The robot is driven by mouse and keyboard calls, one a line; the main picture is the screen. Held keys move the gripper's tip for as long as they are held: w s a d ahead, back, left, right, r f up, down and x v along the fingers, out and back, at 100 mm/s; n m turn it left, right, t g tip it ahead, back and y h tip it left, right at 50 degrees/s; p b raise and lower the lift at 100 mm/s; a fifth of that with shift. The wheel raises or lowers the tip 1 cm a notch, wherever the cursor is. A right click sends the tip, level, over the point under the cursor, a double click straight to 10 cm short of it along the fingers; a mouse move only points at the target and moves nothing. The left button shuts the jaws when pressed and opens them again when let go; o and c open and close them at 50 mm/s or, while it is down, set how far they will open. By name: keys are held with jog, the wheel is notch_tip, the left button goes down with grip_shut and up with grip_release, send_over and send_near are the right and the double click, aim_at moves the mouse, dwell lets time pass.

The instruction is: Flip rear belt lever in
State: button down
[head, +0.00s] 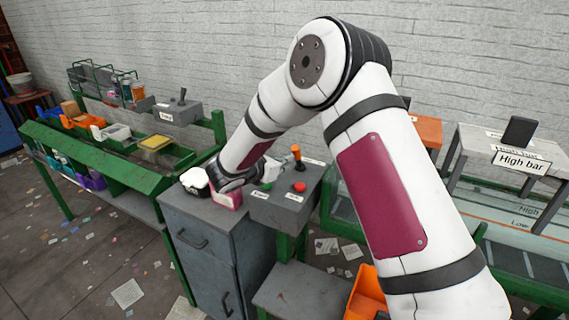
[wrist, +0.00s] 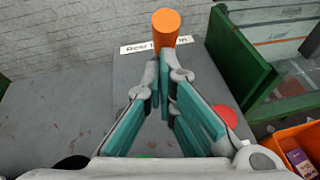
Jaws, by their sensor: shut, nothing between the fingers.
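The rear belt lever has an orange knob (head: 296,151) and stands on a grey control box (head: 309,180) in the head view. In the wrist view the orange lever (wrist: 166,28) rises just beyond my fingertips, in front of a white label (wrist: 140,46) that is partly hidden. My gripper (wrist: 166,62) is shut and empty, with its teal-padded fingers pointing at the lever's base. I cannot tell whether the fingertips touch the lever. In the head view my gripper is mostly hidden behind my wrist, beside the lever on its left.
A red button (head: 299,187) sits on the same box, close to my fingers. A grey cabinet (head: 208,226) stands at the left of the box. Another lever box (head: 178,110) stands on the green sorting belt further left. An orange bin (head: 367,292) is low at the right.

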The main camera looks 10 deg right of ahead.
jog(key=shift+w+d+r, duration=0.1)
jog(key=shift+d+r, duration=0.05)
jog(key=shift+r, duration=0.1)
jog(key=shift+w+r+g+y, duration=0.1)
jog(key=shift+g+y, duration=0.2)
jog(key=shift+w+d+r+g+y+p, duration=0.55)
jog(key=shift+w+d+r+g+y, duration=0.15)
jog(key=shift+r+g+y, duration=0.15)
jog(key=shift+w+d+r+g+y, duration=0.25)
jog(key=shift+w+d+g+y, duration=0.1)
jog(key=shift+w+g+y, duration=0.15)
jog(key=shift+w+d+r+g+y, duration=0.25)
jog(key=shift+w+d+g+y, duration=0.1)
jog(key=shift+w+g, duration=0.1)
jog(key=shift+w+d+r+n+b, duration=0.15)
jog(key=shift+w+d+b, duration=0.45)
jog(key=shift+w, duration=0.1)
jog(key=shift+w+d+r+n+b, duration=0.15)
jog(key=shift+w+d+b, duration=0.4)
jog(key=shift+w, duration=0.15)
jog(key=shift+a, duration=0.1)
